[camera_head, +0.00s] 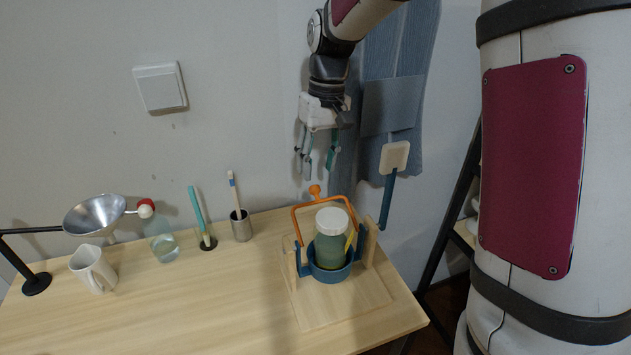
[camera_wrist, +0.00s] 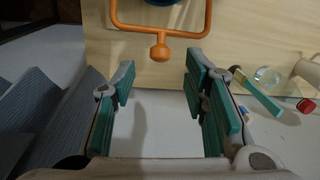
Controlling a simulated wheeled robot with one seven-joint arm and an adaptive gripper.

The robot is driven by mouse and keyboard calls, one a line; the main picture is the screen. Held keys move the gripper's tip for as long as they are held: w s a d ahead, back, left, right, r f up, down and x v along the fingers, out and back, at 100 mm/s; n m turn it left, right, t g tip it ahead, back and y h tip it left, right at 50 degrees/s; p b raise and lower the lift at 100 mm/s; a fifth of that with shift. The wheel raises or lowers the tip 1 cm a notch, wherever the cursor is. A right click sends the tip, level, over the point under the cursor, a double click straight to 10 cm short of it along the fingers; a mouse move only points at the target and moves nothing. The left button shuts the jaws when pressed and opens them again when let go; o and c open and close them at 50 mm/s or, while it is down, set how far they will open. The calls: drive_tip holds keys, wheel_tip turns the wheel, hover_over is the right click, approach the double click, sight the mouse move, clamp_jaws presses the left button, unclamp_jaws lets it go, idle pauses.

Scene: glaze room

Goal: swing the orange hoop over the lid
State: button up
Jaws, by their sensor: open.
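The orange hoop (camera_head: 298,224) is hinged on a blue ring holder (camera_head: 330,274) and leans back behind a green jar (camera_head: 330,250) with a white lid (camera_head: 332,221). The hoop's round knob (camera_head: 315,190) sticks up at its top toward the wall. My gripper (camera_head: 319,170) is open and empty, pointing down above and apart from the knob. In the wrist view the hoop (camera_wrist: 116,14) and its knob (camera_wrist: 160,50) lie beyond the gap between my open fingertips (camera_wrist: 158,78). The lid is out of the wrist view.
Grey-blue cloth (camera_head: 395,75) hangs behind, with a pale-headed blue handle (camera_head: 387,195) at right. The table's front left is clear.

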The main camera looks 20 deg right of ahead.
drive_tip(key=shift+a+f, duration=0.15)
drive_tip(key=shift+f, duration=1.2)
drive_tip(key=shift+a+f, duration=0.1)
drive_tip(key=shift+f, duration=1.25)
clamp_jaws()
